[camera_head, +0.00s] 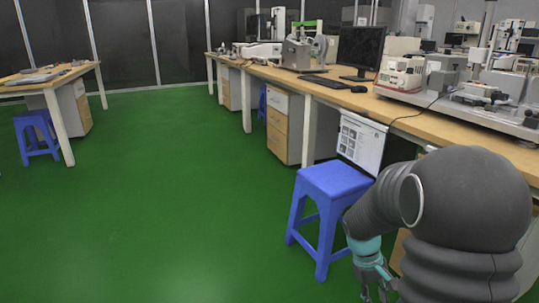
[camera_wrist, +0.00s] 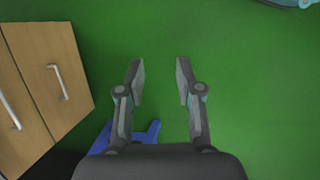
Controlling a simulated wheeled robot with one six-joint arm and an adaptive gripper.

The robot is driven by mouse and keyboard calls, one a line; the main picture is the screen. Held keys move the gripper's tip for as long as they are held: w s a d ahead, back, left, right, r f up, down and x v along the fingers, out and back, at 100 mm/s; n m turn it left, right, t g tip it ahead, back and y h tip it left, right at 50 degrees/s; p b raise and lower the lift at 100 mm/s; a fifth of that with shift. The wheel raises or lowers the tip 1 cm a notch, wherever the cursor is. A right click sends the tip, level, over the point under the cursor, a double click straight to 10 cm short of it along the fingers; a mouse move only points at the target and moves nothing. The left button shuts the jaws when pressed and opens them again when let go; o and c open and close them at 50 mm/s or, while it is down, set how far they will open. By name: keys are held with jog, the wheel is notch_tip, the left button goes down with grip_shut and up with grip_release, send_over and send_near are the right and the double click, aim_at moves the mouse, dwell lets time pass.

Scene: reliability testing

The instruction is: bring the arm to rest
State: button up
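My gripper (camera_wrist: 158,80) points down at the green floor in the wrist view. Its two fingers are apart with nothing between them. In the head view my gripper (camera_head: 376,292) hangs at the lower right, below my dark grey arm, just right of a blue stool (camera_head: 335,182). Part of the gripper is cut off or hidden by the arm there. In the wrist view a bit of blue stool (camera_wrist: 150,133) shows behind the fingers.
A long wooden workbench (camera_head: 433,122) with lab machines, a monitor (camera_head: 361,48) and a keyboard runs along the right. A wooden drawer cabinet (camera_wrist: 50,70) is left of the gripper in the wrist view. Another table (camera_head: 50,80) stands at far left. The green floor (camera_head: 170,200) between is clear.

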jog(key=s+a+r+m+t+y+p, duration=0.1)
jog(key=s+a+r+t, duration=0.3)
jog(key=s+r, duration=0.4)
jog(key=s+a+r+m+t+y+p, duration=0.2)
jog(key=s+a+r+t+p, duration=0.2)
jog(key=r, duration=1.2)
jog(key=s+a, duration=0.3)
jog(key=s, duration=0.1)
jog(key=shift+s+m, duration=0.2)
jog(key=shift+m, duration=0.2)
